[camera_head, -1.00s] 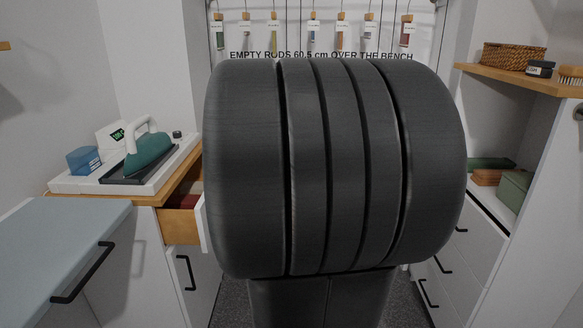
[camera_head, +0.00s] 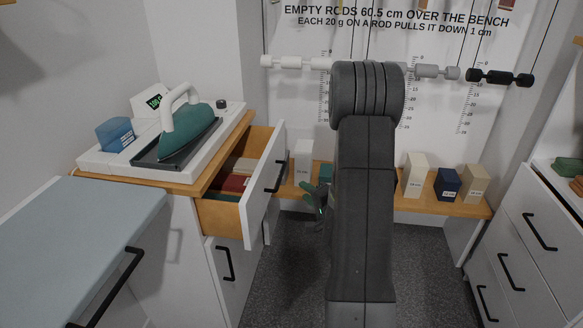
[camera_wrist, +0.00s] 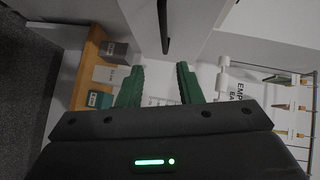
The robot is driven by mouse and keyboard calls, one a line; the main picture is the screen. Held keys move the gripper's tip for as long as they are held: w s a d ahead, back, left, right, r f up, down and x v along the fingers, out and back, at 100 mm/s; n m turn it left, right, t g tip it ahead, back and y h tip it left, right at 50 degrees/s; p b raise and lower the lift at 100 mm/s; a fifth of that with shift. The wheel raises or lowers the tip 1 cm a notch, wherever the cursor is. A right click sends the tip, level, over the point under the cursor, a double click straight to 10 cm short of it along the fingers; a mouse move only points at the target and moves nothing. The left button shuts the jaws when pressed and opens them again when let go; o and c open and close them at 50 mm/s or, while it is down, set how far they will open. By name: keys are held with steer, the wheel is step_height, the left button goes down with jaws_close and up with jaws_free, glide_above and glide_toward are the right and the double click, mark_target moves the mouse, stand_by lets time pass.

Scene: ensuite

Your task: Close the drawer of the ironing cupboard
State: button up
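The ironing cupboard (camera_head: 185,185) stands at the left. Its top drawer (camera_head: 222,217) is pulled out, with folded red and tan things inside. The drawer's white front (camera_head: 262,205) has a black handle (camera_head: 280,170). My gripper (camera_head: 318,208) is mostly hidden behind my arm, to the right of the drawer front and apart from it. In the wrist view, the green fingers of my gripper (camera_wrist: 160,82) are spread with nothing between them. A white panel with a black handle (camera_wrist: 163,27), apparently the drawer front, lies beyond the fingertips.
A green iron (camera_head: 186,130) on a white tray sits on the cupboard top. A pale blue board (camera_head: 75,235) is at front left. A low wooden bench (camera_head: 420,207) with several blocks runs along the back. White drawers (camera_head: 520,250) stand at right. Grey floor between is clear.

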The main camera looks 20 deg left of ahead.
mark_target(281, 175)
steer(key=shift+y, duration=0.3)
steer(key=x, duration=1.4)
steer(key=shift+a, duration=0.2)
jaws_close()
